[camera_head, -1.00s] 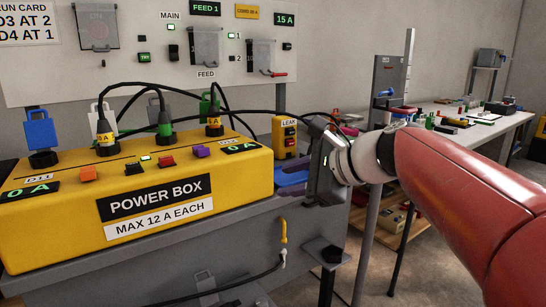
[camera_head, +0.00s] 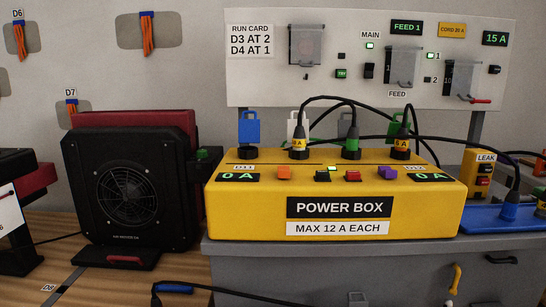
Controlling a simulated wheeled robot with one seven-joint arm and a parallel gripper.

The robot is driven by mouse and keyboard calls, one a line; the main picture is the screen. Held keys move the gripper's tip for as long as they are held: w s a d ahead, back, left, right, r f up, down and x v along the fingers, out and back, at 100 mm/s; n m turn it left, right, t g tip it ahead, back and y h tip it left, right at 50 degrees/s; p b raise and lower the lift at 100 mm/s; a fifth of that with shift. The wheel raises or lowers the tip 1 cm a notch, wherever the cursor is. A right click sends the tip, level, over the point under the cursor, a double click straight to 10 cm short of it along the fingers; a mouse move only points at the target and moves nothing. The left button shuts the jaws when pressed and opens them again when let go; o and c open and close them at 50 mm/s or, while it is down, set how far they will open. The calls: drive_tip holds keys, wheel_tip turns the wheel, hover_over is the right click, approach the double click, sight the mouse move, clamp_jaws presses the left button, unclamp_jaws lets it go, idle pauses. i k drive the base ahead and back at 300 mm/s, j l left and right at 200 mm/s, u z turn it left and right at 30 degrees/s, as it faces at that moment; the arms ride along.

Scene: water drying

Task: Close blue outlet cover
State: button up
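The yellow power box (camera_head: 218,216) sits on a grey cabinet in the middle of the view. The blue outlet cover (camera_head: 249,128) stands upright at the left end of its top, behind a dark round outlet (camera_head: 246,154). This cover is open and no plug shows in that outlet. Plugs with black cords stand in the other outlets, including a green plug (camera_head: 351,144). Their white, grey and green covers are also raised, partly hidden by plugs and cords. My gripper is not in view.
A black fan unit (camera_head: 127,195) stands close to the box's left. Black cords arch over the box toward the right. A yellow leak box (camera_head: 481,172) and a blue tray (camera_head: 478,216) with blue plugs (camera_head: 510,206) lie at right.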

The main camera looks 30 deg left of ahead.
sight(248, 131)
drive_tip(key=k+j+u, duration=0.1)
drive_tip(key=u, duration=1.5)
drive_tip(key=i+j, duration=0.05)
